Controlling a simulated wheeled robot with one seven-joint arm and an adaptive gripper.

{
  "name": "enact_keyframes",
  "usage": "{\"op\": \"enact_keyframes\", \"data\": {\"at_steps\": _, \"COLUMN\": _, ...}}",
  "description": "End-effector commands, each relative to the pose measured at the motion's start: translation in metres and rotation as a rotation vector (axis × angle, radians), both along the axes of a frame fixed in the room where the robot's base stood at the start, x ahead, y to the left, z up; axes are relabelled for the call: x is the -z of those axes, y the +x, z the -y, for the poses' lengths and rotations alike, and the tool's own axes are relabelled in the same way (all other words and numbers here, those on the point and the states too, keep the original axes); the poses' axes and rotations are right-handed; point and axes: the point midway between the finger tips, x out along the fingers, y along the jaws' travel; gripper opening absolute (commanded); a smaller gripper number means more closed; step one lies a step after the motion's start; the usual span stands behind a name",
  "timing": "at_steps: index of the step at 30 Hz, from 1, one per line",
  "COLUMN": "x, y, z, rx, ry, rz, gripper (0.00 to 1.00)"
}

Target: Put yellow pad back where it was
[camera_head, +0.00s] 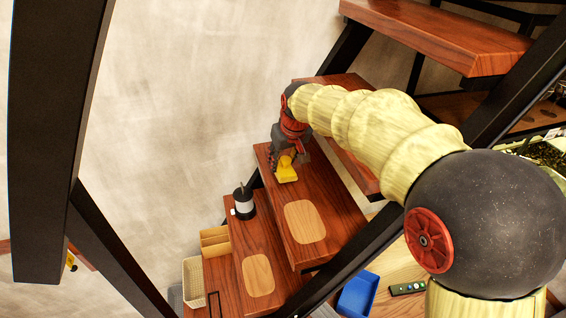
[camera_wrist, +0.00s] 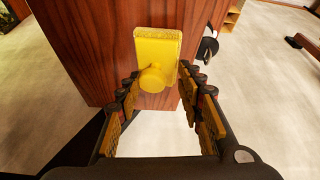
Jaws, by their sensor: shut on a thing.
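The yellow pad (camera_head: 287,173) is a small rectangular block at the far end of a dark wooden stair tread (camera_head: 330,215). In the wrist view the yellow pad (camera_wrist: 158,46) shows its flat face and a round knob. My gripper (camera_head: 284,158) is at the pad, and its fingers (camera_wrist: 158,84) are shut on it around the knob. The pad is over the tread's end; I cannot tell whether it touches the wood.
A pale oval mat (camera_head: 305,222) lies on the same tread. The lower tread holds another pale mat (camera_head: 257,275) and a dark canister with a white band (camera_head: 243,203). A blue bin (camera_head: 357,295) and a remote (camera_head: 407,289) are below. Black stair beams flank the arm.

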Motion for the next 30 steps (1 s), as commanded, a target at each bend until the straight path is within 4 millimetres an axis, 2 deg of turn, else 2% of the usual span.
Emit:
{"op": "enact_keyframes", "data": {"at_steps": 3, "x": 0.015, "y": -0.001, "z": 0.0, "rx": 0.0, "ry": -0.001, "rz": -0.002, "gripper": 0.0}}
{"op": "enact_keyframes", "data": {"at_steps": 9, "x": 0.02, "y": -0.001, "z": 0.0, "rx": 0.0, "ry": -0.001, "rz": -0.004, "gripper": 0.0}}
{"op": "enact_keyframes", "data": {"at_steps": 10, "x": 0.02, "y": -0.001, "z": 0.0, "rx": 0.0, "ry": -0.001, "rz": -0.004, "gripper": 0.36}}
{"op": "enact_keyframes", "data": {"at_steps": 25, "x": 0.018, "y": -0.001, "z": 0.0, "rx": 0.0, "ry": -0.001, "rz": -0.002, "gripper": 0.64}}
{"op": "enact_keyframes", "data": {"at_steps": 30, "x": 0.018, "y": -0.001, "z": 0.0, "rx": 0.0, "ry": 0.0, "rz": -0.001, "gripper": 0.64}}
